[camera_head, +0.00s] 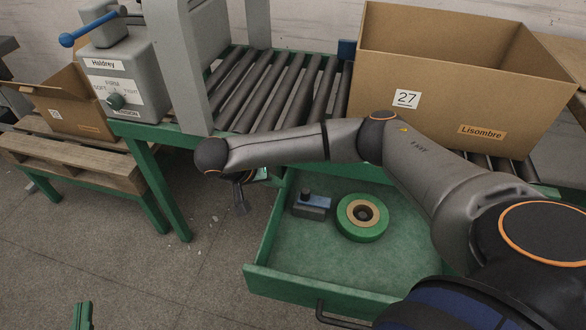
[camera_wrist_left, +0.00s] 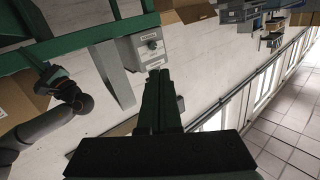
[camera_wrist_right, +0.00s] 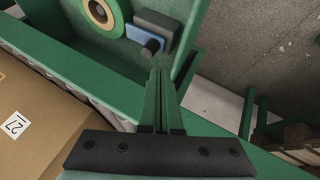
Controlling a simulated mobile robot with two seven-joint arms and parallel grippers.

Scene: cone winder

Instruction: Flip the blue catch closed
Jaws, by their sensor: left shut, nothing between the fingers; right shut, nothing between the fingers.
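Several blue parts show, and I cannot tell which one is the catch. A blue-knobbed lever (camera_head: 92,30) sticks out to the left from the grey Haldrey box (camera_head: 128,75). A small blue block (camera_head: 346,49) stands at the far end of the rollers. A dark block with a blue plate (camera_head: 312,204) and a black knob lies in the open drawer; it also shows in the right wrist view (camera_wrist_right: 150,38). My right gripper (camera_head: 241,207) is shut and empty, left of the drawer. My left gripper (camera_head: 82,312) is shut and empty, low at the left, away from everything.
The open green drawer (camera_head: 275,268) also holds a green ring (camera_head: 362,218). A large carton marked 27 (camera_head: 440,85) stands on the roller conveyor (camera_head: 275,90). A small carton (camera_head: 65,105) sits on a pallet at left. My right arm crosses above the drawer.

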